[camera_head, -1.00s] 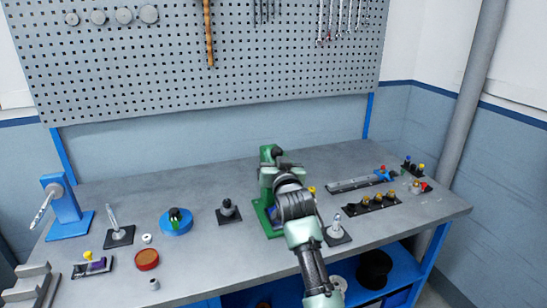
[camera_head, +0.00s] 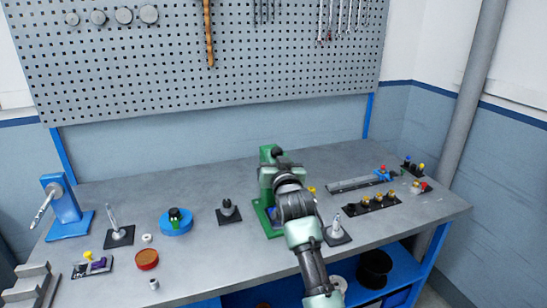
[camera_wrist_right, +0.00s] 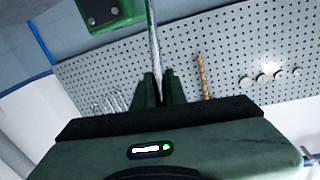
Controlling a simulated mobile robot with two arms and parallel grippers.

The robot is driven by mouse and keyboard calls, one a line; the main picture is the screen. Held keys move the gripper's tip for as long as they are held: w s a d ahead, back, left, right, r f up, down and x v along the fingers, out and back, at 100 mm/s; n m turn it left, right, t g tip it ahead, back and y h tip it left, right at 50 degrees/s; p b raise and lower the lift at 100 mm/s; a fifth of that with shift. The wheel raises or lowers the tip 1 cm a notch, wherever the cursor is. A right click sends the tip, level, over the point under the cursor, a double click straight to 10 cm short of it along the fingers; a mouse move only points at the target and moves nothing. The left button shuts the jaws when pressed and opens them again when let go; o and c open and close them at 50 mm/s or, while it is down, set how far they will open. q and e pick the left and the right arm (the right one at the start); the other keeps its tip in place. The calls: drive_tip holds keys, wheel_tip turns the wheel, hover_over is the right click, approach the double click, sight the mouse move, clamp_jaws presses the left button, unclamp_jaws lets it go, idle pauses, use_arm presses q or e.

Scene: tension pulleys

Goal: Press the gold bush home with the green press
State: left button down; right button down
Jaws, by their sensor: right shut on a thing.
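The green press (camera_head: 267,155) stands on the bench, mostly covered by my right arm. A green part of it (camera_wrist_right: 112,14) shows at the top of the right wrist view. My right gripper (camera_head: 284,170) is in front of the press. In the right wrist view its fingers (camera_wrist_right: 158,88) are shut on a thin grey metal rod (camera_wrist_right: 153,38), which looks like the press lever. I cannot make out the gold bush at the press; my arm hides that area. My left gripper is not in view.
A black stand with a metal tip (camera_head: 336,235) is close to the right of my arm. A black rack with gold and yellow parts (camera_head: 374,201) and a grey rail (camera_head: 360,184) lie further right. A blue round fixture (camera_head: 176,226) and a black stand (camera_head: 229,215) are left.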

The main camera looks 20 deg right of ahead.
drive_tip(key=s+f+t+b, duration=0.3)
drive_tip(key=f+b, duration=0.3)
drive_tip(key=b, duration=0.7)
drive_tip(key=shift+s+m+t+h, duration=0.3)
drive_tip(key=shift+m+t, duration=0.1)
drive_tip(key=shift+t, duration=0.1)
drive_tip(key=shift+f, duration=0.2)
drive_tip(key=c, duration=1.5)
unclamp_jaws()
drive_tip(key=shift+o, duration=0.2)
drive_tip(key=shift+d+r, duration=0.15)
drive_tip(key=shift+r, duration=0.05)
drive_tip(key=b+v, duration=0.2)
drive_tip(key=v, duration=0.5)
drive_tip(key=shift+s+f, duration=0.2)
drive_tip(key=shift+s, duration=0.15)
